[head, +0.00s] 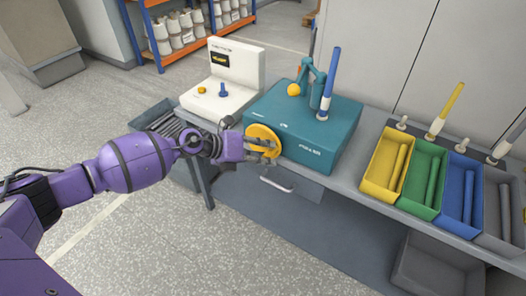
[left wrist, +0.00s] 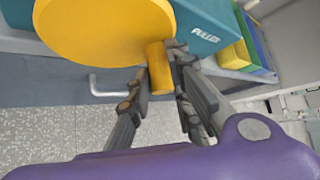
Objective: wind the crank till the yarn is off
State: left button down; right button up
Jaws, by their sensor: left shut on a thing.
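The teal machine (head: 310,125) stands on the bench and has a yellow crank disc (head: 263,134) on its front left side. The disc also fills the top of the left wrist view (left wrist: 100,28). A yellow crank handle (left wrist: 160,68) sticks out from it. My left gripper (head: 268,149) is at the disc with its fingers shut around this handle. A blue bobbin (head: 330,75) with a white lower part stands upright on top of the machine, beside a teal arm (head: 304,75) with an orange ball. My right gripper is not in view.
A white device (head: 237,65) with a small screen stands left of the machine. Yellow (head: 368,172), green (head: 405,190), blue (head: 445,208) and grey trays stand on the right, with upright bobbins behind them. A shelf of white spools stands at the back.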

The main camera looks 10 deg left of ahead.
pick_arm(q)
jog(key=shift+a, duration=0.1)
jog(key=c, duration=1.6)
grip_release()
jog(key=shift+c, duration=0.2)
jog(key=v, duration=1.2)
